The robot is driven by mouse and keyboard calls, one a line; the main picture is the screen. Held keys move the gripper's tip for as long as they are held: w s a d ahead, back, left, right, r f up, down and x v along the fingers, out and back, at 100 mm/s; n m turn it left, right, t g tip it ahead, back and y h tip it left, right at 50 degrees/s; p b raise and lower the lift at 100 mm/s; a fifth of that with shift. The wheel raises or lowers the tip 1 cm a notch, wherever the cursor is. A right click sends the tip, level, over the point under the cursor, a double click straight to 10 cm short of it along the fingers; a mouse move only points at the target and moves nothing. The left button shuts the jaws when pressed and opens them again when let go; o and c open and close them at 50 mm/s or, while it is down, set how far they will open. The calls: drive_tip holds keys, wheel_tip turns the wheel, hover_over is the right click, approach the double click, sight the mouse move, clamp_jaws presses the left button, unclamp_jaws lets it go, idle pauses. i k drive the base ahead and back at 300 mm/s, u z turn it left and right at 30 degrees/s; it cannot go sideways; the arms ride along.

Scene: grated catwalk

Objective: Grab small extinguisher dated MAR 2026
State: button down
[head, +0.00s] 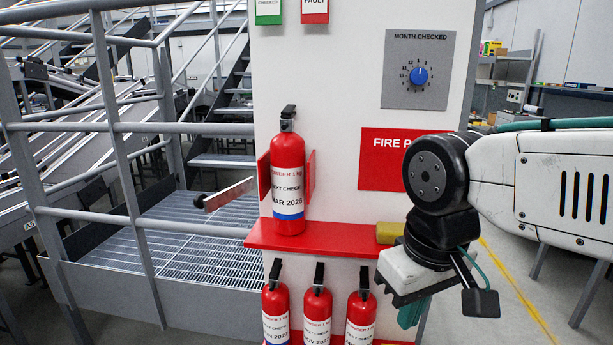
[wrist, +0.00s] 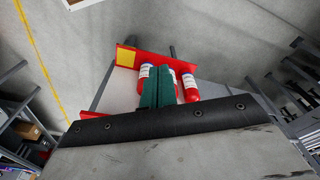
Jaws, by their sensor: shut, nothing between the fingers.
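The small red extinguisher labelled MAR 2026 (head: 288,170) stands upright on a red shelf (head: 330,241) in the head view. Its black valve is on top, and red side plates flank it. My gripper (head: 412,314) is to the right and lower, apart from it, with green fingers pointing down. The wrist view shows the fingers (wrist: 157,88) together and empty. Beyond them several red extinguishers show partly, and I cannot tell which is the MAR 2026 one.
Three more extinguishers, left (head: 277,312), middle (head: 317,314) and right (head: 360,314), hang or stand below the shelf. A yellow block (head: 389,233) lies at the shelf's right end. A dial panel (head: 418,70) is on the white board above. Grey railings (head: 120,127) fill the left.

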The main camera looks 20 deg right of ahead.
sight(287, 148)
drive_tip(key=u, duration=0.5)
drive_tip(key=k, duration=1.2)
drive_tip(key=u, duration=1.2)
drive_tip(key=i, duration=0.75)
drive_tip(key=z, duration=0.9)
drive_tip(key=i, duration=0.8)
drive_tip(key=z, duration=0.15)
